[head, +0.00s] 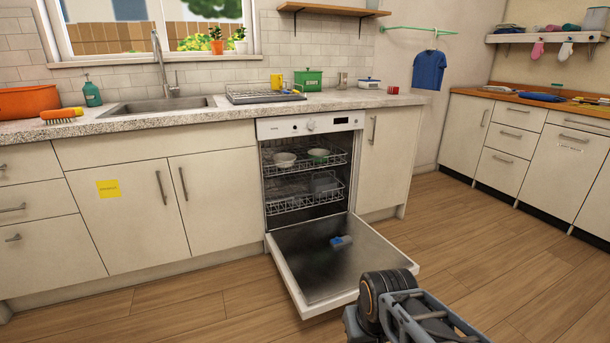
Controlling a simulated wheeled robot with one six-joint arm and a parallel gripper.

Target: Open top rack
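The dishwasher (311,125) is built in under the counter, and its door (325,270) is folded down flat above the floor. The top rack (330,158) is a dark wire rack inside the upper part of the tub, and it appears pushed in. A white bowl (285,159) and a bowl with some green (318,155) sit in it. Part of my arm shows at the bottom, right of the door's front corner. I cannot make out my gripper's fingers in the head view.
A lower rack (290,197) with grey dishes is inside the tub. A small blue and white item (341,241) lies on the open door. Closed cabinets (135,210) flank the dishwasher. The wooden floor (170,310) is clear in front and to the right.

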